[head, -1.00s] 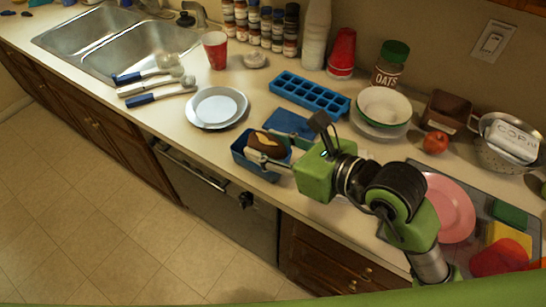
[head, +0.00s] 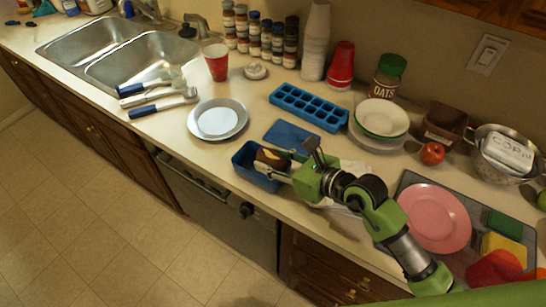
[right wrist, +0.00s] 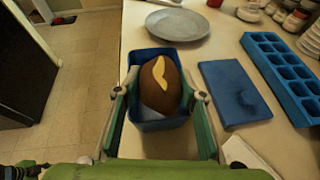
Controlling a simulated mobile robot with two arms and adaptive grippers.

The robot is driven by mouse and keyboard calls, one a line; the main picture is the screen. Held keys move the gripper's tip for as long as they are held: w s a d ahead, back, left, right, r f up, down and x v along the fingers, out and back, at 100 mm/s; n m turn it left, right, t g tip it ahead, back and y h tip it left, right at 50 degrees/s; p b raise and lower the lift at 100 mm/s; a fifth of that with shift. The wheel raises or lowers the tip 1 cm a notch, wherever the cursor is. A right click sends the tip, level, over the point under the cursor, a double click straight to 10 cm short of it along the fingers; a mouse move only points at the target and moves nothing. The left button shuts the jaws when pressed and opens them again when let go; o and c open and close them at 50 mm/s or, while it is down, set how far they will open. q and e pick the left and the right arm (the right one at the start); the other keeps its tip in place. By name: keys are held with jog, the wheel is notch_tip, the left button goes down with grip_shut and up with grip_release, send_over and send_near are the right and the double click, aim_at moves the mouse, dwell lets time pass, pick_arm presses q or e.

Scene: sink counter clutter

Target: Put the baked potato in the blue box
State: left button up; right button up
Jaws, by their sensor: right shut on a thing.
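The baked potato (head: 271,158) is brown with a yellow strip on top. My right gripper (head: 275,170) is shut on it, with a finger on each side. In the right wrist view the potato (right wrist: 160,84) sits between the fingers, within the outline of the blue box (right wrist: 152,54). The blue box (head: 250,173) is open and stands near the counter's front edge. The potato is at the box's opening, its lower part hidden; I cannot tell whether it touches the bottom. My left gripper is not in view.
A flat blue lid (head: 293,136) lies just behind the box, with a blue ice tray (head: 310,107) beyond it. A grey plate (head: 218,119) is to the left. A pink plate (head: 434,218) lies to the right. The counter's front edge is close.

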jog(key=shift+f+b, duration=0.45)
jog(key=shift+f, duration=0.15)
jog(key=o, duration=1.2)
jog(key=shift+r, duration=0.15)
